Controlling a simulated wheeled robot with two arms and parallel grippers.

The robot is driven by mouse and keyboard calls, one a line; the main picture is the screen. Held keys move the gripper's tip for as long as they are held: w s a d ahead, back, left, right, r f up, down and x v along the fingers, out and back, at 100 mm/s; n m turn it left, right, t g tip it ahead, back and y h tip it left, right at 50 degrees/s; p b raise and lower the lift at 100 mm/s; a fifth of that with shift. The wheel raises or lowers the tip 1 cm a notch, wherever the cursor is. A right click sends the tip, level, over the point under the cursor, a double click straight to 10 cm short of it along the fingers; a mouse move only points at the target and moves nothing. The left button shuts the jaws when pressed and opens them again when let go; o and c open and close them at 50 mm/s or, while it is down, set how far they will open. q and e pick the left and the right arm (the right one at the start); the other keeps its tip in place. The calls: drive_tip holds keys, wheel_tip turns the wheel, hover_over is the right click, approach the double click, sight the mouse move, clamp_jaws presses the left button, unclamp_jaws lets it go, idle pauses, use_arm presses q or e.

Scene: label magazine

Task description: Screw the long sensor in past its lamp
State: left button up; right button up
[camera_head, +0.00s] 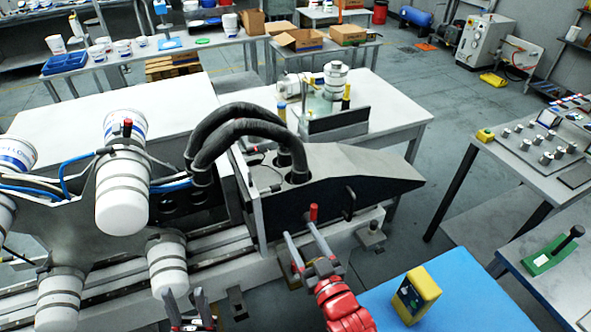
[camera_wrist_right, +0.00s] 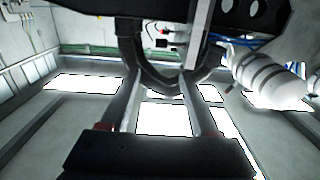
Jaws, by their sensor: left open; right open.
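A small red-capped cylinder (camera_head: 312,212) stands at the lower edge of the dark wedge-shaped housing (camera_head: 340,190). I cannot tell for sure whether it is the long sensor, and no lamp can be made out. A small black bracket (camera_head: 349,204) is on the housing to its right. My right gripper (camera_head: 302,231) is open in front of the housing, with one fingertip appearing close to the red cap; contact cannot be told. In the right wrist view, its two fingers (camera_wrist_right: 158,88) stand apart with nothing gripped. My left gripper (camera_head: 184,298) is open at the bottom, left of the housing.
Thick black hoses (camera_head: 235,125) arch into the housing's top. White rollers (camera_head: 122,195) on a grey frame fill the left. A yellow box-shaped device (camera_head: 415,295) stands on a blue mat (camera_head: 465,285) at the lower right. A side table (camera_head: 535,165) holds several metal knobs.

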drive_tip(key=b, duration=1)
approach(276, 188)
drive_tip(key=w, duration=0.2)
drive_tip(key=p+x, duration=0.1)
drive_tip(key=x, duration=0.1)
drive_tip(key=p+x, duration=0.1)
drive_tip(key=x, duration=0.1)
drive_tip(key=p+x, duration=0.2)
drive_tip(key=x, duration=0.1)
drive_tip(key=shift+a, duration=0.3)
drive_tip(key=shift+w+a, duration=0.15)
drive_tip(key=shift+w, duration=0.3)
drive_tip(key=shift+w+a+f, duration=0.1)
drive_tip(key=shift+w+f, duration=0.15)
drive_tip(key=shift+w, duration=0.1)
clamp_jaws()
